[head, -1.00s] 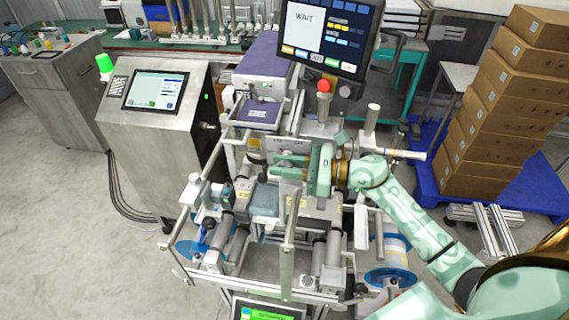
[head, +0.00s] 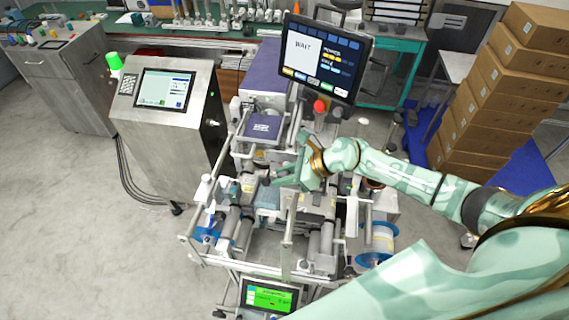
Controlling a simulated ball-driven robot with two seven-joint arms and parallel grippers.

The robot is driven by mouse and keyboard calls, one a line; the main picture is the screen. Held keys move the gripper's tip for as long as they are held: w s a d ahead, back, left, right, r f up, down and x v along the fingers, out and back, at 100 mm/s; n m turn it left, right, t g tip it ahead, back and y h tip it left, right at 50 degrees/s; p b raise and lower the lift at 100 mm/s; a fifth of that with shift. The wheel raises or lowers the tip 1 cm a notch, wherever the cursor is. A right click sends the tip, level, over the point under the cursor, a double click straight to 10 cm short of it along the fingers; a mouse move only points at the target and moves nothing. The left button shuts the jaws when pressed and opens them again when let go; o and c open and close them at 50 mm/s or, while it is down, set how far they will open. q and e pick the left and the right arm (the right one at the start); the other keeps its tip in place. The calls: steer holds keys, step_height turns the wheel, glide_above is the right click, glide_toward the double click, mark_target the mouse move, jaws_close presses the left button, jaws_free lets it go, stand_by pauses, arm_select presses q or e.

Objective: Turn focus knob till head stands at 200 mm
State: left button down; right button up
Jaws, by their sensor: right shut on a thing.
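The printing machine (head: 250,205) stands in the middle of the head view, with a raised print head around its purple-topped block (head: 262,127). My right gripper (head: 284,179) reaches in from the right over the head and is shut, its fingertips pointing left. It holds a small part that I take to be the focus knob. The fingers and wrist cover that part, so its shape and turn do not show. No height reading in millimetres is legible. The machine's monitor (head: 323,57) reads WAIT. My left gripper is not in view.
A steel cabinet with a touchscreen (head: 165,89) and a green lamp stands on the left. A red button (head: 319,106) sits below the monitor. A small green-lit display (head: 269,296) is at the bottom. Cardboard boxes (head: 500,95) are stacked on the right. Floor is free at left.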

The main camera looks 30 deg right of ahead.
steer(key=shift+a+r+p, duration=0.25)
steer(key=shift+p, duration=0.1)
steer(key=o, duration=0.8)
steer(key=shift+s+a, duration=0.15)
steer(key=shift+s, duration=0.1)
steer(key=shift+w+d+f, duration=0.1)
steer(key=shift+w+d, duration=0.05)
steer(key=shift+d, duration=0.1)
